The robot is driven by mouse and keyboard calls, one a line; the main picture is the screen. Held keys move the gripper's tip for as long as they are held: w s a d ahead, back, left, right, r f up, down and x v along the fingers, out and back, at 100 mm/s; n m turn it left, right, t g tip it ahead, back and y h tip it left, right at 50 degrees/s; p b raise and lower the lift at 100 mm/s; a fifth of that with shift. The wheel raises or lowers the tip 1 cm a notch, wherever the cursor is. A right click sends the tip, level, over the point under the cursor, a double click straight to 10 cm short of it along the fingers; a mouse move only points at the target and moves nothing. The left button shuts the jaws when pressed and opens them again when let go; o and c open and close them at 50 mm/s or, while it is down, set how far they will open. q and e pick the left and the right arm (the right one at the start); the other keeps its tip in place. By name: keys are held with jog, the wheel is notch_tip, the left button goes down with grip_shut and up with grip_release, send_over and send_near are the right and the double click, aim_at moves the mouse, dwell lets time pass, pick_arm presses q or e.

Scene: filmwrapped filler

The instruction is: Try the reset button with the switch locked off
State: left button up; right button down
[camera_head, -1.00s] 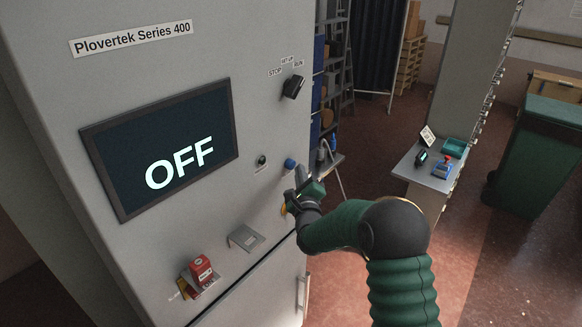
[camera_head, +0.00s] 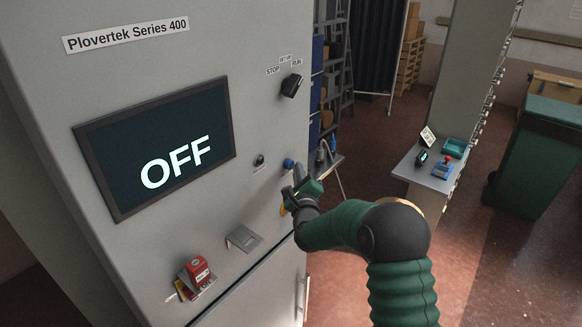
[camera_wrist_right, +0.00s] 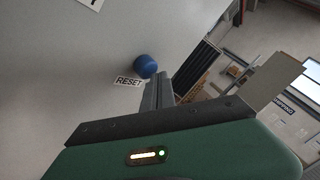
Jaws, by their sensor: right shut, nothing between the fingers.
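The blue reset button (camera_head: 288,163) is on the grey cabinet front. In the right wrist view the blue button (camera_wrist_right: 146,66) has a RESET label (camera_wrist_right: 128,81) beside it. My right gripper (camera_head: 298,171) is shut and empty, with its tips close to the button; I cannot tell whether they touch it. The shut fingers also show in the right wrist view (camera_wrist_right: 152,88). A red lock or tag (camera_head: 196,270) sits over a red and yellow switch (camera_head: 186,289) low on the cabinet. The screen (camera_head: 160,150) reads OFF. My left gripper is not in view.
A black selector knob (camera_head: 291,86) marked STOP, SET-UP and RUN is above the button. A small dark knob (camera_head: 259,160) is left of it, and a metal flap (camera_head: 243,239) is below. A small bench (camera_head: 425,176) and green bin (camera_head: 535,165) stand at right.

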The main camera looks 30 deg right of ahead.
jog(key=shift+w+d, duration=0.1)
jog(key=shift+w, duration=0.05)
jog(key=shift+w+a+b, duration=0.3)
jog(key=shift+w+b, duration=0.05)
jog(key=shift+w, duration=0.2)
dwell(0.6)
jog(key=shift+s+d+r+b, duration=0.15)
jog(key=shift+s+b, duration=0.3)
jog(key=shift+s, duration=0.9)
jog(key=s, duration=0.1)
jog(key=s+d+b, duration=0.1)
jog(key=s, duration=0.1)
jog(key=s+d, duration=0.1)
jog(key=shift+s+b, duration=0.3)
jog(key=shift+b, duration=0.05)
